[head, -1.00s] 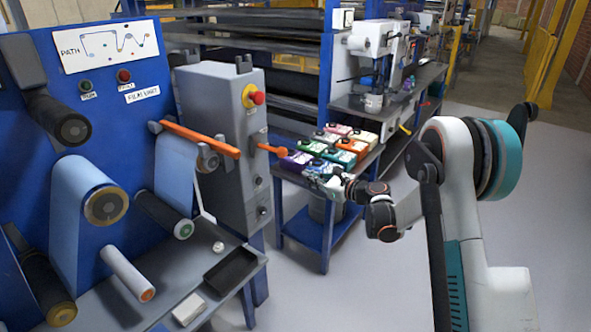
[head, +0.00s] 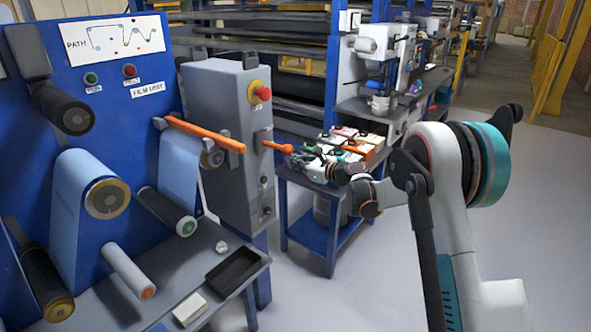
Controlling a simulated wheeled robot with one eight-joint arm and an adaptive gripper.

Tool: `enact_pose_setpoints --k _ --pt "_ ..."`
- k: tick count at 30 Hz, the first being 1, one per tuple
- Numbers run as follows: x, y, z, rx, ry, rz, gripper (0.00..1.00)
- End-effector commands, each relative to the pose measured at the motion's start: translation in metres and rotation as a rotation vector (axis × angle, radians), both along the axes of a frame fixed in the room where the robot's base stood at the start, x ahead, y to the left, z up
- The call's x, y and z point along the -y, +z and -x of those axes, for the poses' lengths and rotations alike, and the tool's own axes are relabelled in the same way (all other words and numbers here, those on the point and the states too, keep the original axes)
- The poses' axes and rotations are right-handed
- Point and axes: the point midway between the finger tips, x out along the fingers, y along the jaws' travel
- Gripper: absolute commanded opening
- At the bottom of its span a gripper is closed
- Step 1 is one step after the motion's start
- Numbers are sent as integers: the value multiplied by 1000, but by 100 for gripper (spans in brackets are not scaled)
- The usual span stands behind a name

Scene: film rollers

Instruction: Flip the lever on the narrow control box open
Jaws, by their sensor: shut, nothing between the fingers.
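The narrow control box (head: 222,150) is a tall grey cabinet beside the blue film unit. It has a red emergency button on a yellow base near its top. An orange lever (head: 274,146) sticks out to the right from the box's right face and ends in a rounded knob. My gripper (head: 299,163) is shut and empty, just right of and slightly below the knob. Whether it touches the knob cannot be told from this view. The fingertips are small and blend with the coloured packs behind them.
An orange bar (head: 205,135) runs across the front of the blue film unit (head: 130,110). Several coloured packs (head: 358,146) lie on a blue-framed table behind my gripper. A black tray (head: 238,270) and a white block (head: 189,309) lie on the grey shelf. The floor at right is clear.

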Motion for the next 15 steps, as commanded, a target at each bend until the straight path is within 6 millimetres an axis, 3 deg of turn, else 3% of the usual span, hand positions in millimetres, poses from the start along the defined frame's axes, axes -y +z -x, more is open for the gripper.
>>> enact_pose_setpoints --k 11,15 --pt "0 2 1 -1 0 1 0" --pt "0 11 1 -23 1 29 0"
